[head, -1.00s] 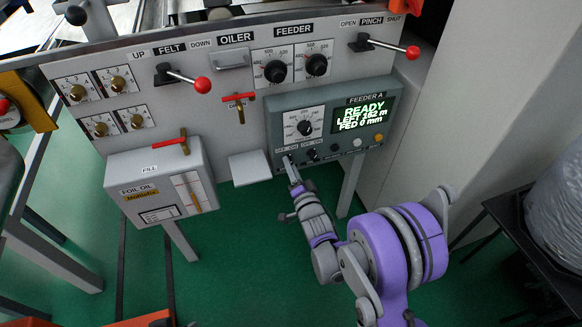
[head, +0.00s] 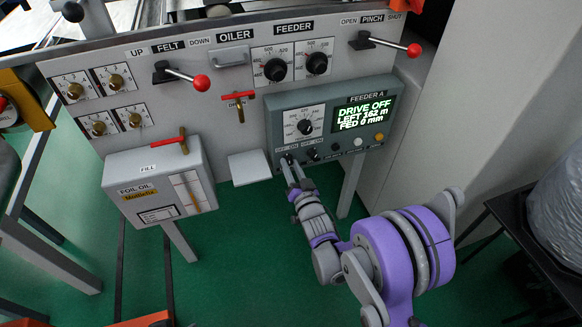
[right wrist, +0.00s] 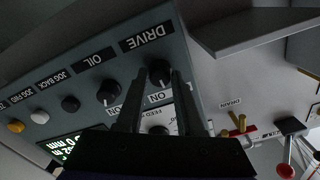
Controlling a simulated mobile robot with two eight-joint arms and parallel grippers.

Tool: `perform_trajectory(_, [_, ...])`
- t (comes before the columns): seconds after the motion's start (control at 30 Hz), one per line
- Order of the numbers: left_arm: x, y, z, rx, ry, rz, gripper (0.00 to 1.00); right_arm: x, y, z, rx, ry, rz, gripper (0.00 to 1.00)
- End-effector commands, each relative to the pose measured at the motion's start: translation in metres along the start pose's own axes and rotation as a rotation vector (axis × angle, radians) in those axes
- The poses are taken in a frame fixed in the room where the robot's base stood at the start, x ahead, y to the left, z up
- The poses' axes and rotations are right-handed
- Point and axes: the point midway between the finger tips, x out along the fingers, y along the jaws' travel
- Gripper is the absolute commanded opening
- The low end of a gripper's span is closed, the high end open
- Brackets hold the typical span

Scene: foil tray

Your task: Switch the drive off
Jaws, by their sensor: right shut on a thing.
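The feeder A control box (head: 275,112) is grey-green and fixed to the lower right of the panel. Its lit display (head: 366,112) reads "DRIVE OFF, LEFT 162 m, FED 0 mm". My left gripper is not in view.
The black oil knob (right wrist: 109,93) sits close beside the drive knob. A pale shelf (head: 249,167) juts out just left of the box. Green floor lies below.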

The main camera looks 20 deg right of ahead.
Motion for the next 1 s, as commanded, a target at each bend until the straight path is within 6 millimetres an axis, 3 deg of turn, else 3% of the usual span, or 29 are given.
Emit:
perform_trajectory(0.5, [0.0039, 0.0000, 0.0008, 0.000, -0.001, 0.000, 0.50, 0.0000, 0.0001, 0.0003, -0.385, -0.001, 0.000, 0.00])
perform_trajectory(1.0, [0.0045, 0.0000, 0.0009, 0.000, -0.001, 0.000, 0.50, 0.0000, 0.0001, 0.0003, -0.487, -0.001, 0.000, 0.00])
